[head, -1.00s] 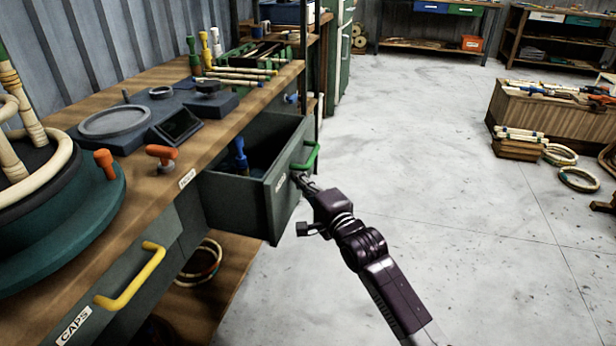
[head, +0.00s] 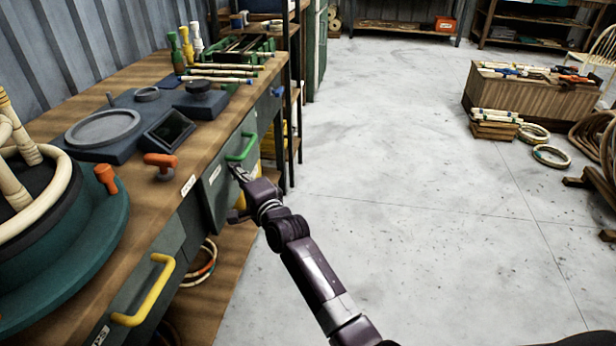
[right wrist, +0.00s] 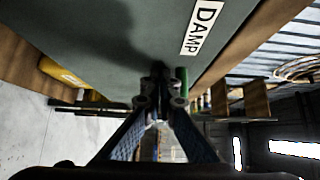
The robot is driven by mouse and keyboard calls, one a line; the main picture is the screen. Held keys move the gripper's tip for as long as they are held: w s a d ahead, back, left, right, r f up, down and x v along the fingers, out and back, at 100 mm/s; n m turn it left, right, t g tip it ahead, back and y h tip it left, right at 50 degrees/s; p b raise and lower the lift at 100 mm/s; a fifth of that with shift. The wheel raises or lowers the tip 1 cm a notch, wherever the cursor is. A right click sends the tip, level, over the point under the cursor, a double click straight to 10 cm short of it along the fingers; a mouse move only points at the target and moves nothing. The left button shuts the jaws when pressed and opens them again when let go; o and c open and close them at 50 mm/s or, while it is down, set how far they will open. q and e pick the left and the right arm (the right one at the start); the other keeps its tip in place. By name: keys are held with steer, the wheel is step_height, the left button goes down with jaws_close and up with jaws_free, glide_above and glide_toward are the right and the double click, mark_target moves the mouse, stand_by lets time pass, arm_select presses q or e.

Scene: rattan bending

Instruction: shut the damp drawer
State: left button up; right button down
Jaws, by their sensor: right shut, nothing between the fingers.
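The damp drawer's grey-green front (head: 218,196) is at the bench's front edge, and no drawer interior shows in the head view. Its green handle (head: 241,147) is near the top of the front. In the right wrist view the drawer front (right wrist: 110,35) fills the upper left and bears a white DAMP label (right wrist: 203,27). My right gripper (head: 238,171) is shut and empty, its fingertips at the front just below the handle. It also shows in the right wrist view (right wrist: 158,92); I cannot tell whether it touches. My left gripper is out of view.
A yellow drawer handle (head: 146,293) sticks out at the near left. An orange knob (head: 160,162) and a round turntable stand (head: 75,240) are on the bench. A shelf rack stands beyond the drawer.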

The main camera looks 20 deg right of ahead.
steer(key=shift+w+a+r, duration=0.1)
steer(key=shift+w+a, duration=0.3)
steer(key=shift+a, duration=0.25)
steer(key=shift+a+r, duration=0.1)
